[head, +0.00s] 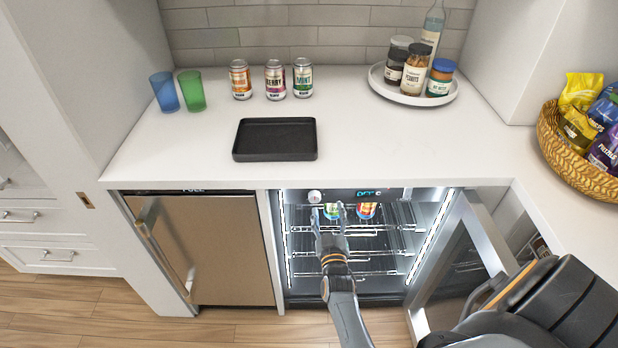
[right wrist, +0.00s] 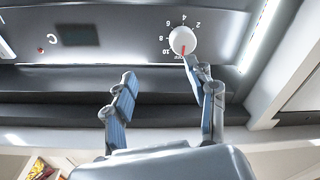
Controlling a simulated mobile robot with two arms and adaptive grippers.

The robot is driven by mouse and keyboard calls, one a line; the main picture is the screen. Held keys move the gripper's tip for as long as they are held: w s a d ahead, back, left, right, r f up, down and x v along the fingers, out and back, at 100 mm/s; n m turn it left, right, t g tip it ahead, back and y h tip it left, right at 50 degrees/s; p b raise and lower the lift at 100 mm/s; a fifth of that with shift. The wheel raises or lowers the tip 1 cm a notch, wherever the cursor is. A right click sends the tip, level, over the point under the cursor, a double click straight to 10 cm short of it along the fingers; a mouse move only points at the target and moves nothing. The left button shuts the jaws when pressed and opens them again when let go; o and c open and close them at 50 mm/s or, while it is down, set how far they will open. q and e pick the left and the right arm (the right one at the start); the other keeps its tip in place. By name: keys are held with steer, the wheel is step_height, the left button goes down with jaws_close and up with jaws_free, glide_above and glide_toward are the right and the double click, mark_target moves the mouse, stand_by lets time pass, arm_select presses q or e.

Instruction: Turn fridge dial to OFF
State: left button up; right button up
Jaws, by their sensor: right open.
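The fridge dial (head: 315,196) is a small white round knob on the dark control panel along the top of the open, lit fridge. In the right wrist view the dial (right wrist: 182,38) has a red pointer at its lower edge, with numbers printed around it. The marking below the dial is partly hidden by a finger. My right gripper (head: 329,211) is open and empty in front of the fridge. In the right wrist view my right gripper (right wrist: 159,68) has one fingertip at the dial's lower edge; contact is unclear. My left gripper is not in view.
The fridge's glass door (head: 470,262) stands open at the right. Cans (head: 366,210) sit on the fridge's top rack. A closed beige appliance (head: 205,248) is on the left. The counter above holds a black tray (head: 275,139), cups, cans and a round tray of jars.

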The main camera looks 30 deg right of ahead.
mark_target(316, 201)
steer(key=shift+m, duration=0.4)
steer(key=w, duration=0.2)
steer(key=w+f, duration=0.1)
steer(key=w+a, duration=0.1)
steer(key=w, duration=0.1)
steer(key=shift+w+f, duration=0.35)
steer(key=shift+w+d, duration=0.35)
steer(key=shift+w, duration=0.1)
steer(key=shift+s+d+f+n+g+y, duration=0.2)
steer(key=shift+s+n+g+y, duration=0.25)
steer(key=shift+y, duration=0.45)
steer(key=s+a+r+n+g+y, duration=0.15)
steer(key=s+a+g, duration=0.35)
steer(key=s, duration=0.6)
steer(key=s+a+r+n+g+y, duration=0.1)
steer(key=s+a+r+g+y, duration=0.15)
steer(key=s+a, duration=0.65)
steer(key=s+a+r+n+g+y, duration=0.1)
steer(key=s+a+g+y, duration=0.25)
steer(key=s, duration=1.05)
step_height(316, 201, down, 27)
steer(key=s+g, duration=0.2)
steer(key=s+d+f+g, duration=0.1)
steer(key=s+d+f, duration=0.2)
steer(key=s+f, duration=1.1)
steer(key=shift+s+f+n, duration=0.3)
steer(key=shift+s+f, duration=0.05)
steer(key=shift+s, duration=0.6)
